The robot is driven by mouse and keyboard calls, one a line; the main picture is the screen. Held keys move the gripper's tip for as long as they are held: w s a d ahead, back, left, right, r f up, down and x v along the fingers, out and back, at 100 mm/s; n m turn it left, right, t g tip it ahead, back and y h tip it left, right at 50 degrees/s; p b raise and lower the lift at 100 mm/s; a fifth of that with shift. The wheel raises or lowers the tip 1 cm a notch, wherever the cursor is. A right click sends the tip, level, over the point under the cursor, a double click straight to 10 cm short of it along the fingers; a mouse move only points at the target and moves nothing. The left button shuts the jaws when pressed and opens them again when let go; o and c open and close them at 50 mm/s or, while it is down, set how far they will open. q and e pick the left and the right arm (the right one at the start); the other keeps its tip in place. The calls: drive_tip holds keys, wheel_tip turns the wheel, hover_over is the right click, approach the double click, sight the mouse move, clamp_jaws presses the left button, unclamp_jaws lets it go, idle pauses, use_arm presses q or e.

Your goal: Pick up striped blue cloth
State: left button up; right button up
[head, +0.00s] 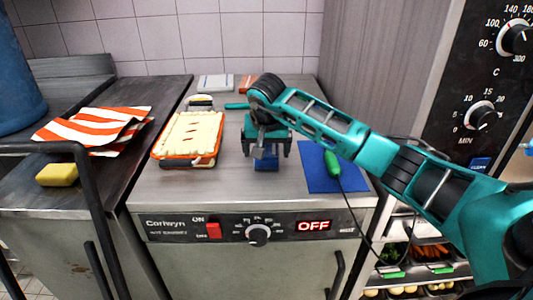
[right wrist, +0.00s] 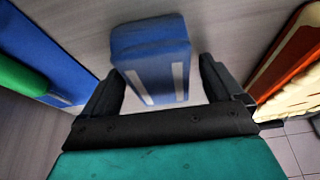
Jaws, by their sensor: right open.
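The striped blue cloth (head: 266,163) is a small folded blue bundle on the grey worktop, partly hidden under my right gripper in the head view. In the right wrist view the cloth (right wrist: 152,58) shows its pale stripes and sits between the two fingers. My right gripper (head: 267,151) points down over it with its fingers spread. In the wrist view the gripper (right wrist: 162,78) has a gap on both sides of the cloth, narrower on the left. My left gripper is in neither view.
A tray with a pale slab (head: 189,134) is left of the cloth. A blue mat (head: 318,179) with a green-handled tool (head: 332,163) is to its right. An orange-striped cloth (head: 95,127) and a yellow sponge (head: 57,174) lie on the dark left counter. The worktop's front is clear.

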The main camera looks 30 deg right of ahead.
sight(267, 146)
drive_tip(key=shift+f, duration=0.25)
idle(0.4)
drive_tip(key=shift+c, duration=0.4)
drive_tip(key=c, duration=1)
drive_tip(key=shift+o, duration=0.2)
drive_tip(key=shift+r, duration=0.1)
drive_tip(key=shift+r, duration=0.3)
wheel_tip(267, 146, up, 20)
drive_tip(key=p, duration=0.1)
drive_tip(key=shift+f, duration=0.15)
